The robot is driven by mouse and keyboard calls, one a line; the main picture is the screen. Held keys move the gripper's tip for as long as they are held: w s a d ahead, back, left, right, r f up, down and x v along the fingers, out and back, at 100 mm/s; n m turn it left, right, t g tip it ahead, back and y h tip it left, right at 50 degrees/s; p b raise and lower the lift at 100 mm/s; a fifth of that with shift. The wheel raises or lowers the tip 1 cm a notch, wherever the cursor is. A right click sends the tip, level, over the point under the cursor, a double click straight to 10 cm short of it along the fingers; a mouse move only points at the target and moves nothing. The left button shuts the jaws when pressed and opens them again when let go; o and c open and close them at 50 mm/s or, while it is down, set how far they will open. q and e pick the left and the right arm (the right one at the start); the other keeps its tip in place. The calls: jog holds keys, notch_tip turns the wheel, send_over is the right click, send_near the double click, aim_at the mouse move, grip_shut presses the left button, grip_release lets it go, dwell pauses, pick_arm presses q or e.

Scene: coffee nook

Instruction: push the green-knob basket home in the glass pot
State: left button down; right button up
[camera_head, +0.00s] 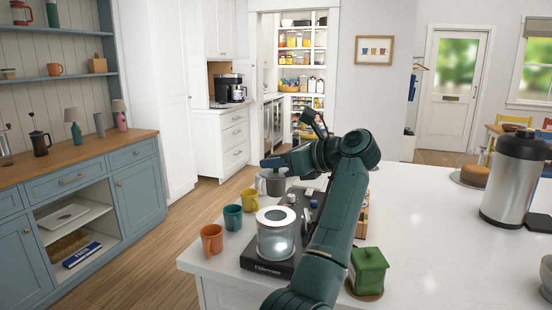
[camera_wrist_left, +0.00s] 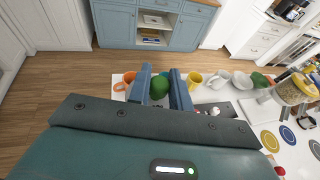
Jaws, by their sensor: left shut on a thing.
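My right gripper is not in view.
An orange cup (camera_head: 212,239), a teal cup (camera_head: 233,217) and a yellow cup (camera_head: 250,200) line the counter's left edge. A green lidded canister (camera_head: 368,270) stands right of my arm. A steel urn (camera_head: 513,180) is farther right. The white counter between them is clear.

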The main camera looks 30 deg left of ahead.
aim_at(284, 191)
pick_arm(q)
notch_tip(284, 191, down, 2)
jog(key=shift+f+b, duration=0.2)
jog(key=shift+b, duration=0.3)
jog(key=shift+f+b, duration=0.85)
jog(key=shift+f, duration=0.15)
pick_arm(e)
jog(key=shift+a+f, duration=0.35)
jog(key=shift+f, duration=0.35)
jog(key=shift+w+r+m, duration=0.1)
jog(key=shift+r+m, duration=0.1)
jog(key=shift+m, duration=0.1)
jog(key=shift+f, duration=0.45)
pick_arm(q)
jog(key=shift+f+b, duration=0.15)
jog(key=shift+b, duration=0.3)
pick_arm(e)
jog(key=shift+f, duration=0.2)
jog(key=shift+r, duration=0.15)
